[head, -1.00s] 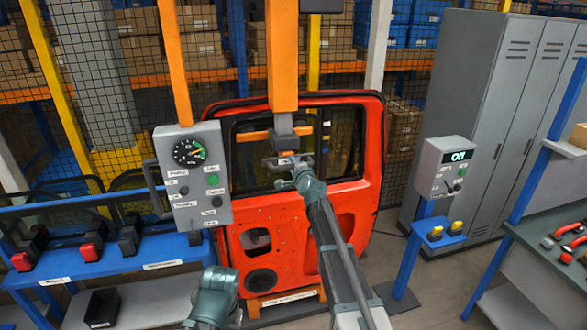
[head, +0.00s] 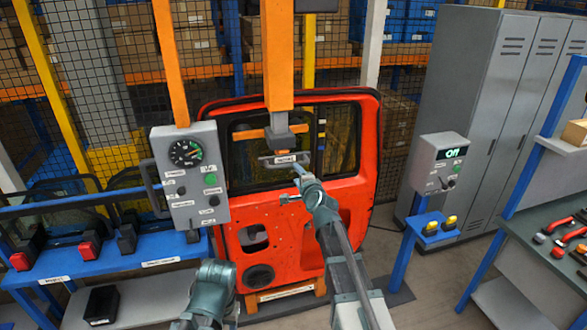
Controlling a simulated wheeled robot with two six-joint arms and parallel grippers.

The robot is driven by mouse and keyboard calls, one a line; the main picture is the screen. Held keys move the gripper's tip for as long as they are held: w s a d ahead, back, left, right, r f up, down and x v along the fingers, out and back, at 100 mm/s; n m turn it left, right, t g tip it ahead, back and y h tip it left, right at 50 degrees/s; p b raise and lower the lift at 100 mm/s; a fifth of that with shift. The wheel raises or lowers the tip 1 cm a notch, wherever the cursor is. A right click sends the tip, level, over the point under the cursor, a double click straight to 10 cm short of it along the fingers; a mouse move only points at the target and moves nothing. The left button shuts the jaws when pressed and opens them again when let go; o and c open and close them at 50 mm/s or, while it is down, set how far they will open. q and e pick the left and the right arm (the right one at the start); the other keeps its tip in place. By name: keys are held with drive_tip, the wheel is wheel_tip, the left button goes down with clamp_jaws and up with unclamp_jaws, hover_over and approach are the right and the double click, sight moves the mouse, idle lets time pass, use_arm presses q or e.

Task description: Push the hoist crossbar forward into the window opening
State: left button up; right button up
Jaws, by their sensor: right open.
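The orange hoist mast (head: 279,55) hangs down at the centre. Its orange crossbar (head: 255,134) and grey block (head: 279,131) overlap the window opening (head: 335,140) of the red door; I cannot tell how deep the bar sits. A labelled grey handle (head: 285,159) hangs under the block. My right gripper (head: 293,184) is open and empty, just below the handle and in front of the door, seemingly apart from both. A teal part of my left arm shows at the bottom; its jaws are out of view.
A grey gauge box (head: 191,175) stands left of the door (head: 290,232). A control box reading "Off" (head: 440,160) stands to the right, before grey lockers (head: 480,110). A blue bench (head: 110,263) is at left, a tool table (head: 545,250) at right.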

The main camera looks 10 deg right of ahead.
drive_tip(key=v, duration=0.2)
drive_tip(key=shift+s, duration=0.25)
drive_tip(key=s+a+f+n+g+y+b, duration=0.2)
drive_tip(key=s+a+f+n+g+b, duration=0.35)
drive_tip(key=f, duration=0.55)
drive_tip(key=s+a+f+n+g+y+b, duration=0.1)
drive_tip(key=s+a+f+n+g+b, duration=0.25)
drive_tip(key=s+a+f+n, duration=0.5)
drive_tip(key=s+a+f+n+g+h+b, duration=0.1)
drive_tip(key=s+f+n+g+h+b, duration=0.1)
drive_tip(key=s+f, duration=0.6)
drive_tip(key=s+a+f+n+g+h+b, duration=0.1)
drive_tip(key=s+f+n+g+h+b, duration=0.2)
drive_tip(key=s, duration=1)
wheel_tip(320, 180, down, 5)
drive_tip(key=n+g+b, duration=0.2)
drive_tip(key=b, duration=0.1)
drive_tip(key=shift+s+a+b, duration=0.25)
drive_tip(key=shift+a+b, duration=0.1)
drive_tip(key=shift+a, duration=0.05)
